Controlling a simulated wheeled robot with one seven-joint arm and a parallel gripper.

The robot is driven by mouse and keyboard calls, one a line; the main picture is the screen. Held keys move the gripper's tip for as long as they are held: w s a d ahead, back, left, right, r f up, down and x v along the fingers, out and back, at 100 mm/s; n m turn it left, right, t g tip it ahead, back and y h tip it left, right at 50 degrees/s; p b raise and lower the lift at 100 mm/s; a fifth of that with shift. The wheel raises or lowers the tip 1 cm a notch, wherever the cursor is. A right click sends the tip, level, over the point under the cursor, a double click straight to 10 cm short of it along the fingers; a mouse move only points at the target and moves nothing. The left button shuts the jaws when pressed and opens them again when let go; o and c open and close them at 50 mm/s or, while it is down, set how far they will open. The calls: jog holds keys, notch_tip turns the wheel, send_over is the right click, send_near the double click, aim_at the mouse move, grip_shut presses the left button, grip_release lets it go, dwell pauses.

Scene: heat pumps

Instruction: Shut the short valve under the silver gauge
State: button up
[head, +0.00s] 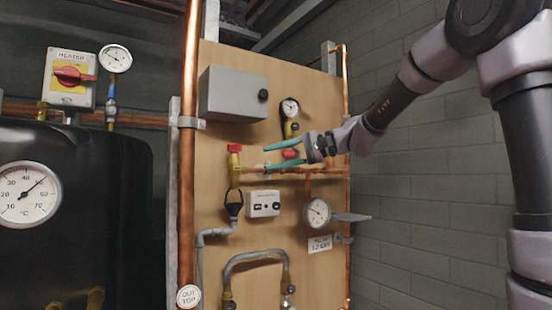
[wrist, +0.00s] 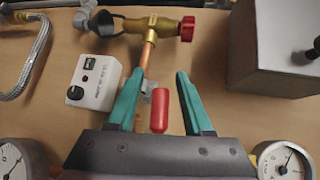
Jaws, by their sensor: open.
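A short red valve handle (head: 290,153) sits on the board's copper pipework, below the upper round gauge (head: 289,107) and above the lower silver-rimmed gauge (head: 317,212). In the wrist view the red handle (wrist: 159,110) lies between my teal fingers, roughly lengthwise with them, with a gap on each side. A small metal valve part (wrist: 146,96) shows beside it, partly hidden. My gripper (head: 265,158) is open at the board, and its fingers also show in the wrist view (wrist: 161,73). The wrist view cuts off a gauge at lower right (wrist: 285,163) and another at lower left (wrist: 18,163).
A red-capped brass valve (head: 234,150) is left of my fingertips. A grey box (head: 232,93) is above and a white control box (head: 263,204) below. A tall copper pipe (head: 188,150) runs along the board's left.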

jog(key=shift+c, duration=0.3)
grip_shut()
jog(key=shift+a+r+m+y, duration=0.1)
jog(key=shift+r+m+y, duration=0.3)
jog(key=shift+r+y, duration=0.1)
jog(key=shift+o, duration=0.3)
grip_release()
jog(key=v, duration=1.1)
jog(key=shift+f, duration=0.1)
